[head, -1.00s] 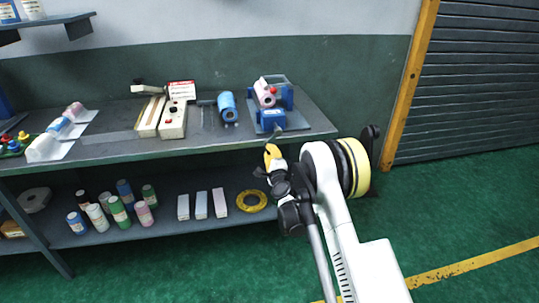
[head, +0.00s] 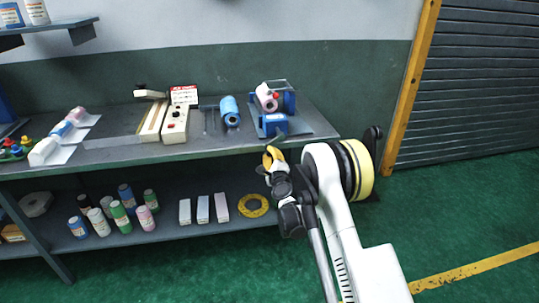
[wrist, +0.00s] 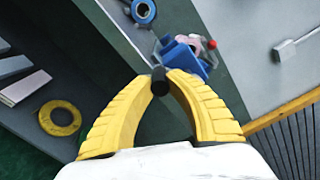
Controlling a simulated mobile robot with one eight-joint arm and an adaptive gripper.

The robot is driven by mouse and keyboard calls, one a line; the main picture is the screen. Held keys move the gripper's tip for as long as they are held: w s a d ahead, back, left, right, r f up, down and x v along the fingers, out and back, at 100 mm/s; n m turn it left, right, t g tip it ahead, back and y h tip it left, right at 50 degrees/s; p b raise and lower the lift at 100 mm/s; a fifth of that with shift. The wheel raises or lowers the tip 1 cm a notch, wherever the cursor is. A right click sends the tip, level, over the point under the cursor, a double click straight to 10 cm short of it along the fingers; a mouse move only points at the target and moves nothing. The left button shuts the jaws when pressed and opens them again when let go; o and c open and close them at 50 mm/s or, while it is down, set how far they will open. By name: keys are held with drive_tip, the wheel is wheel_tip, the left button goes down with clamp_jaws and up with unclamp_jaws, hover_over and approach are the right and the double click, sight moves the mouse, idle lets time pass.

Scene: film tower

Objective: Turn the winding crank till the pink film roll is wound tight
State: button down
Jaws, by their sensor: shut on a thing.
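The pink film roll (head: 265,92) sits on the blue winder (head: 273,124) near the right end of the bench. A small red part shows at the roll in the head view. The wrist view also shows the blue winder (wrist: 182,62) just beyond my fingertips. My gripper (head: 271,156) is at the bench's front edge, in front of the winder. In the wrist view its yellow fingers (wrist: 160,77) are shut on the black crank handle (wrist: 159,87). The fingers hide part of the crank, and how tight the roll is cannot be told.
A blue roll (head: 230,111) and a cream machine (head: 175,123) stand left of the winder on the bench (head: 105,146). Several bottles and a yellow ring (head: 253,204) are on the lower shelf. Green floor is free at the right.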

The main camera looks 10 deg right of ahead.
drive_tip(key=c, duration=1.3)
unclamp_jaws()
drive_tip(key=shift+o, duration=0.2)
drive_tip(key=s, duration=0.7)
drive_tip(key=shift+s, duration=0.25)
